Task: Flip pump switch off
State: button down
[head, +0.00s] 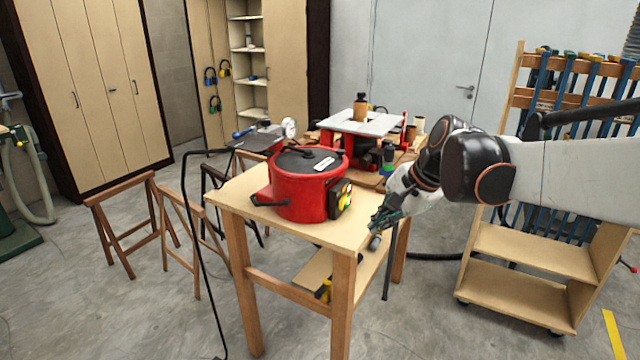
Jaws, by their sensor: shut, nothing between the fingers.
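A red pot-shaped unit (298,192) with a dark lid stands on a small wooden table (240,194). A dark control box (341,200) with small yellow, green and red parts is on its right side. It may carry the pump switch, but the switch and its position are too small to make out. My gripper (376,234) is at the table's right edge, to the right of and slightly below the control box. It points down and left, is shut and holds nothing. A gap shows between it and the box.
A black cable or hose (196,230) runs from behind the unit down to the floor on the left. Behind stands a red machine with a grey top (362,122). Wooden trestles (125,212) stand left, a clamp rack (535,250) right. The tabletop's front is clear.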

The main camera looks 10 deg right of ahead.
aim_at(344, 201)
jog(key=w+d+f+m+y+p, duration=0.1)
jog(key=w+d+m+p, duration=0.3)
jog(key=w, duration=0.5)
jog(key=w+d+f+m+y+p, duration=0.2)
jog(key=w+d+m, duration=0.4)
jog(key=w, duration=0.4)
jog(key=shift+w+f+m+g+y+p, duration=0.15)
jog(key=shift+m+g+y+p, duration=0.3)
jog(key=shift+p, duration=0.6)
jog(key=b+x, duration=0.2)
jog(key=x, duration=0.7)
jog(key=shift+w+a, duration=0.15)
jog(key=a, duration=0.1)
jog(key=w+a, duration=0.1)
jog(key=a, duration=0.1)
jog(key=shift+w+f+b, duration=0.25)
jog(key=shift+f+b, duration=0.05)
jog(key=shift+w+a, duration=0.3)
jog(key=shift+a, duration=0.2)
jog(key=shift+a+t, duration=0.1)
jog(key=shift+t, duration=0.15)
